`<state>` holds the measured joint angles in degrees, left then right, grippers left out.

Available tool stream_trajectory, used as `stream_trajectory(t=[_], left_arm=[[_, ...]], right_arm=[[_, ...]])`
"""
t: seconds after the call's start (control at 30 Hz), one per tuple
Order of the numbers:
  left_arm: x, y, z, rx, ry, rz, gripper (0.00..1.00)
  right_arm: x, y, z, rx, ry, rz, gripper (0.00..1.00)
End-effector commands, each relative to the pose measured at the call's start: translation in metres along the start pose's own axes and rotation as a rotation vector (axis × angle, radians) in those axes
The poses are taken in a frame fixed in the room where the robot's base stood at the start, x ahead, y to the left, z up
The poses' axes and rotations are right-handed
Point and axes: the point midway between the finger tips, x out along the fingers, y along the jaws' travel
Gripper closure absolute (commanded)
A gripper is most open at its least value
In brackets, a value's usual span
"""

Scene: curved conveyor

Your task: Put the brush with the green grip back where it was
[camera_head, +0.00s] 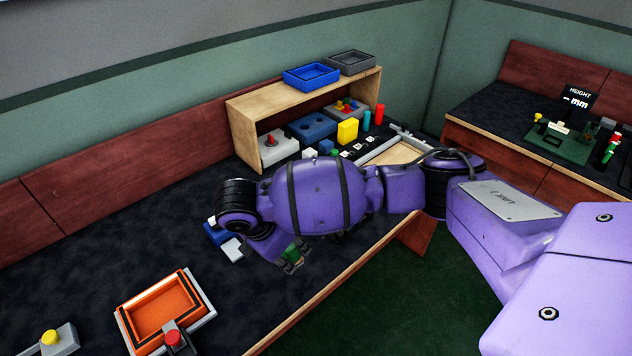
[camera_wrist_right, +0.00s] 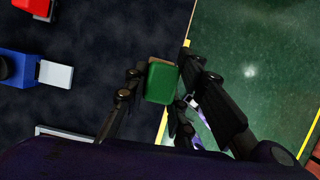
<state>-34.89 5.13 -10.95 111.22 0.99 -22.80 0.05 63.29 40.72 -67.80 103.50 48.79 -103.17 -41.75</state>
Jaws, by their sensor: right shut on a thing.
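My right gripper (camera_head: 292,260) hangs over the front part of the dark table, left of centre in the head view. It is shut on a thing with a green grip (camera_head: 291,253). In the right wrist view the green grip (camera_wrist_right: 161,82) sits between the two black fingers of the right gripper (camera_wrist_right: 165,78), above the table's front edge. Only the green end shows clearly; the bristles of the brush are hidden. My left gripper is not in view.
A blue block with a white plate (camera_head: 232,250) lies beside the gripper. An orange tray (camera_head: 160,305) and red button (camera_head: 174,339) are at the front left. A wooden shelf (camera_head: 252,108) with several items stands behind my right arm. A second table is at the right.

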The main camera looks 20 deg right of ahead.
Motion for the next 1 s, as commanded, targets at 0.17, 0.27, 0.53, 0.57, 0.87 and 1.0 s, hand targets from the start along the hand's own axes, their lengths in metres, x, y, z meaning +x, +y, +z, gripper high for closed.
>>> stream_trajectory(t=[0.17, 0.27, 0.53, 0.57, 0.87, 1.0], left_arm=[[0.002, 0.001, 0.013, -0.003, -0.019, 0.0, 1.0], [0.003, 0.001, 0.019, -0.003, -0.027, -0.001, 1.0], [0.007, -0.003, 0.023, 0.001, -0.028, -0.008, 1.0], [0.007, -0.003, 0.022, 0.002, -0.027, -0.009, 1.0], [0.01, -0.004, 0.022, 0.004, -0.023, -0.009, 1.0], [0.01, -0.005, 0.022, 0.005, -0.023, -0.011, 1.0]], right_arm=[[0.033, 0.032, 0.023, 0.005, -0.002, -0.004, 1.0], [0.056, 0.044, 0.029, 0.002, 0.0, -0.007, 1.0], [0.095, 0.066, 0.036, 0.001, 0.0, -0.002, 1.0], [0.096, 0.067, 0.036, 0.001, 0.0, -0.001, 1.0], [0.125, 0.072, 0.029, 0.001, 0.0, -0.002, 1.0], [0.132, 0.073, 0.027, 0.003, 0.0, 0.001, 1.0]])
